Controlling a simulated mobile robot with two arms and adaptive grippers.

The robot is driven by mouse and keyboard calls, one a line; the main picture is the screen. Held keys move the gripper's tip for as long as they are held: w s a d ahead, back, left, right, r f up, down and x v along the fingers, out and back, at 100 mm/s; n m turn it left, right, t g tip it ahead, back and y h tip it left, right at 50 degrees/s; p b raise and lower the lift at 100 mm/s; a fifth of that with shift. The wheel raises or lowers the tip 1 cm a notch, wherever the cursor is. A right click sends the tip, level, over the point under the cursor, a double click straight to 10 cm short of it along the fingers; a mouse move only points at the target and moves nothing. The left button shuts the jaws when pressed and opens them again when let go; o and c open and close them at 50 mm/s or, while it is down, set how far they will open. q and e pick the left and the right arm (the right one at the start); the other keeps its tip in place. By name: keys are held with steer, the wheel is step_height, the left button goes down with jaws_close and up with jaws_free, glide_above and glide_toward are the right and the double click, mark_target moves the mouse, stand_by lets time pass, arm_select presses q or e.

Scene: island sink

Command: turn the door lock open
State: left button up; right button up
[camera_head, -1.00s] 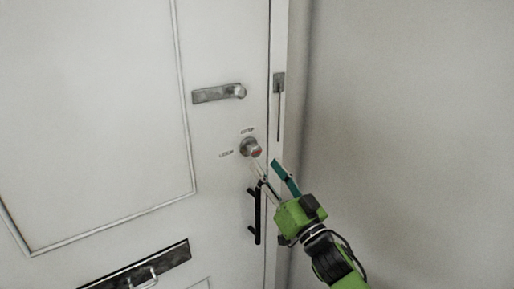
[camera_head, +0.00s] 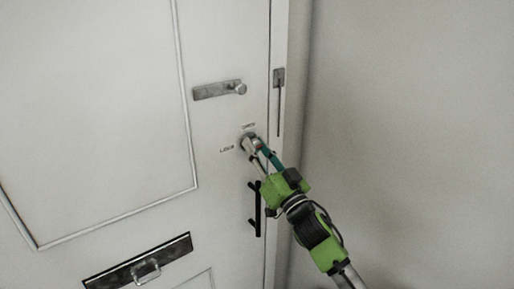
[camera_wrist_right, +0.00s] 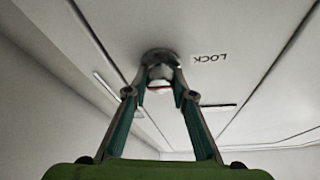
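The lock knob (camera_head: 247,138) is a round metal knob with a reddish face on the white door, partly hidden by my fingers. Its labels are a "LOCK" mark (camera_head: 227,149) to its left and another small mark (camera_head: 249,126) above it. My right gripper (camera_head: 258,148) is at the knob. In the right wrist view the knob (camera_wrist_right: 159,57) lies between the two fingertips (camera_wrist_right: 161,76), which close in on its sides. The red and white part shows between the fingers. My left gripper is in neither view.
A metal handle plate (camera_head: 215,91) sits above the lock. A black pull handle (camera_head: 255,208) is just below my right gripper. A mail slot plate (camera_head: 120,272) is lower left. A plain wall (camera_head: 410,130) stands close on the right.

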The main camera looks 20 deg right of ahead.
steer(key=shift+n, duration=0.4)
steer(key=n+g+y, duration=0.1)
steer(key=n+y, duration=0.2)
steer(key=n, duration=0.2)
steer(key=shift+d+n, duration=0.1)
steer(key=shift+n, duration=0.2)
steer(key=n+g+y, duration=0.1)
steer(key=n, duration=0.2)
steer(key=n+g+y+p, duration=0.1)
steer(key=n, duration=0.2)
steer(key=shift+r+y, duration=0.1)
steer(key=shift+y, duration=0.3)
steer(key=n+g+p, duration=0.1)
steer(key=n, duration=0.2)
steer(key=n+g+y, duration=0.1)
steer(key=n, duration=0.2)
steer(key=shift+w+r+y+p, duration=0.1)
steer(key=shift+y+p, duration=0.2)
steer(key=shift+p, duration=0.1)
steer(key=n+g+p, duration=0.2)
steer(key=n, duration=0.2)
steer(key=shift+n+g+p, duration=0.3)
steer(key=shift+n+p, duration=0.05)
steer(key=shift+n, duration=0.35)
steer(key=o, duration=1.1)
